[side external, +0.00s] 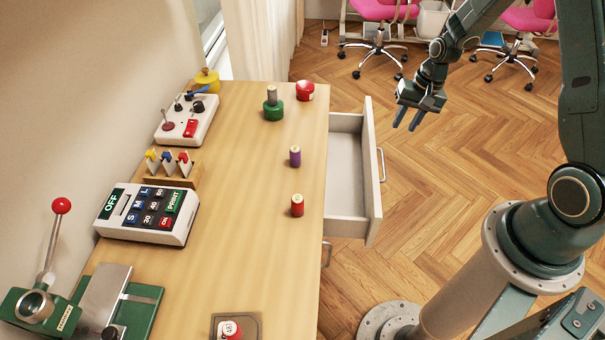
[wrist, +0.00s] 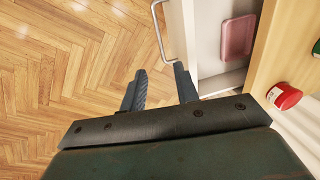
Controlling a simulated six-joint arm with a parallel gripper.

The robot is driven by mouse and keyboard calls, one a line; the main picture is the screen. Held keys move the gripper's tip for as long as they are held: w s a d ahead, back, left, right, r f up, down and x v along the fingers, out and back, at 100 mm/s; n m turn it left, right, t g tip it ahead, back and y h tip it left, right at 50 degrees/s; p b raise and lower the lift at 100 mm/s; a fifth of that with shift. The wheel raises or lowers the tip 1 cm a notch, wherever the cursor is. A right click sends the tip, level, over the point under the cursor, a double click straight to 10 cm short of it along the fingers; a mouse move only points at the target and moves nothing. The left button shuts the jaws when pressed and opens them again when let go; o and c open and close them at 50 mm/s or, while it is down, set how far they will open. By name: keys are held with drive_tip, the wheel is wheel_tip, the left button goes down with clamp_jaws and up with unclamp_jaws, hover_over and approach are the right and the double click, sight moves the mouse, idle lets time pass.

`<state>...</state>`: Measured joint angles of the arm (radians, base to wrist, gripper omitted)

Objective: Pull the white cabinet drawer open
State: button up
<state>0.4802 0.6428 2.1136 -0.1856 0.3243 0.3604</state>
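The white cabinet drawer (side external: 372,190) stands pulled out from the right side of the wooden-topped cabinet, its inside showing. Its metal bar handle (side external: 382,165) is on the front panel; in the wrist view the handle (wrist: 158,32) lies just beyond my fingertips. My gripper (side external: 406,126) is above and to the right of the drawer front's far end, fingers pointing down. In the wrist view my gripper (wrist: 160,70) has its two fingers apart with floor showing between them, and holds nothing. A pink tray-like thing (wrist: 238,38) lies inside the drawer.
The cabinet top (side external: 250,210) carries thread spools, including a red one (side external: 297,205) and a purple one (side external: 295,157) near the drawer edge. A keypad box (side external: 148,213) stands at the left. Wooden floor (side external: 450,160) is clear right of the drawer. Pink chairs stand behind.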

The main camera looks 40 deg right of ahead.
sight(383, 162)
drive_tip(key=shift+f, duration=0.1)
drive_tip(key=shift+w+a+f, duration=0.3)
drive_tip(key=shift+f, duration=1.95)
drive_tip(key=shift+w+a+f, duration=0.3)
drive_tip(key=shift+f, duration=1.9)
drive_tip(key=shift+w+a+f, duration=0.3)
drive_tip(key=shift+f, duration=1.95)
clamp_jaws()
